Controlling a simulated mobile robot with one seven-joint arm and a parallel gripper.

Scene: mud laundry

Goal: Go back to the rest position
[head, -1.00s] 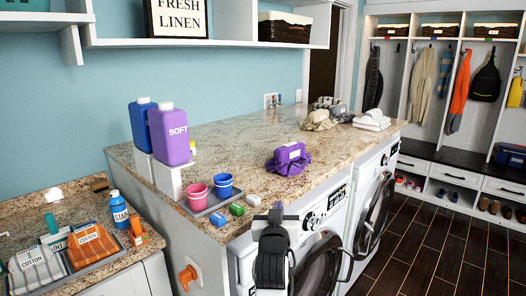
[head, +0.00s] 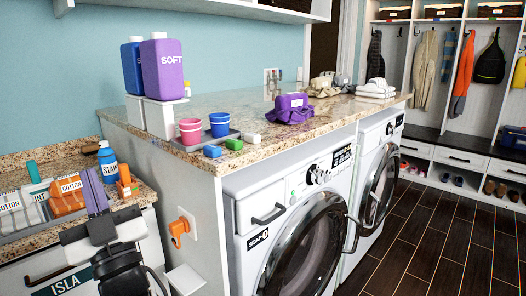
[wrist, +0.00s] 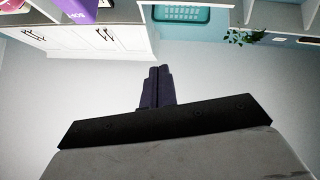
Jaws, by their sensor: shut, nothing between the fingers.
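My gripper (head: 93,172) is in the lower left of the head view, its dark purple fingers pointing up in front of the lower counter with the cotton bags. In the wrist view the two fingers (wrist: 160,72) lie together, with nothing between them. The gripper looks apart from the counter and its items, though its fingers cover part of the counter behind. The exact gap to the counter cannot be told.
Cups (head: 190,131) sit on a tray on the higher counter (head: 265,108). Washers (head: 305,250) stand right; the dark floor (head: 425,240) is clear.

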